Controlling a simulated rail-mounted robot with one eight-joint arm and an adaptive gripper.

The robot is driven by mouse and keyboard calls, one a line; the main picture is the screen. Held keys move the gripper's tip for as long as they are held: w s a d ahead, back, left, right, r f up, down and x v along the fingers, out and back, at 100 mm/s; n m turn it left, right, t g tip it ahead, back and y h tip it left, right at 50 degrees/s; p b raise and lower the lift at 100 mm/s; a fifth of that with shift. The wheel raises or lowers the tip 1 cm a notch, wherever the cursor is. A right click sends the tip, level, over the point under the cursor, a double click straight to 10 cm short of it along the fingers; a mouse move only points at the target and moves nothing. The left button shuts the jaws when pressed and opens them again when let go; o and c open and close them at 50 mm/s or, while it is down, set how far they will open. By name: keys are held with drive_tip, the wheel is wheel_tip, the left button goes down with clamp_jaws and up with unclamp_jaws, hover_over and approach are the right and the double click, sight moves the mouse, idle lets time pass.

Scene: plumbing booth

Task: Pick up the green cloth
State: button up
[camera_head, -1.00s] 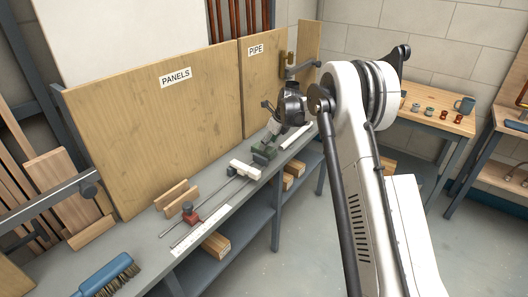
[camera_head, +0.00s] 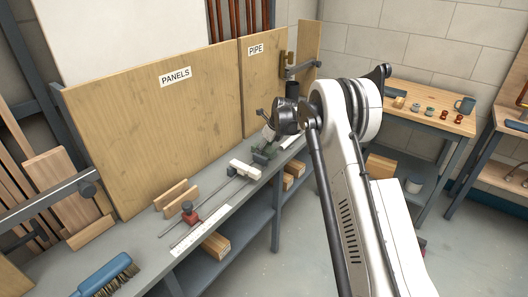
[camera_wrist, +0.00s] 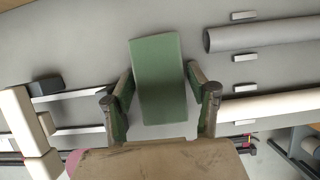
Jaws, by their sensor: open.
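The green cloth (camera_wrist: 158,78) shows in the wrist view as a flat-looking green rectangle on the grey bench. In the head view it appears as a small dark green patch (camera_head: 265,153) on the bench below the wrist, partly hidden. My gripper (camera_wrist: 159,70) is open, with one finger on each side of the cloth in the wrist view. I cannot tell its height above the cloth or whether the fingers touch it. In the head view my wrist hides most of the fingers.
A clamp with a pale block (camera_head: 245,169) and bars lies nearer on the bench. The PIPE panel (camera_head: 262,85) stands behind. A blue brush (camera_head: 103,277) lies at the front left.

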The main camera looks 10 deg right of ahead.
drive_tip(key=shift+f, duration=0.15)
idle(0.5)
drive_tip(key=c, duration=0.9)
drive_tip(key=shift+c, duration=0.2)
drive_tip(key=shift+r, duration=0.3)
wheel_tip(320, 180, up, 4)
drive_tip(key=shift+r+p, duration=0.15)
drive_tip(key=shift+p, duration=0.2)
drive_tip(key=s+a+r, duration=0.6)
drive_tip(key=a, duration=0.3)
drive_tip(key=shift+s+a+r, duration=0.25)
drive_tip(key=shift+a+r, duration=0.05)
drive_tip(key=shift+a, duration=0.05)
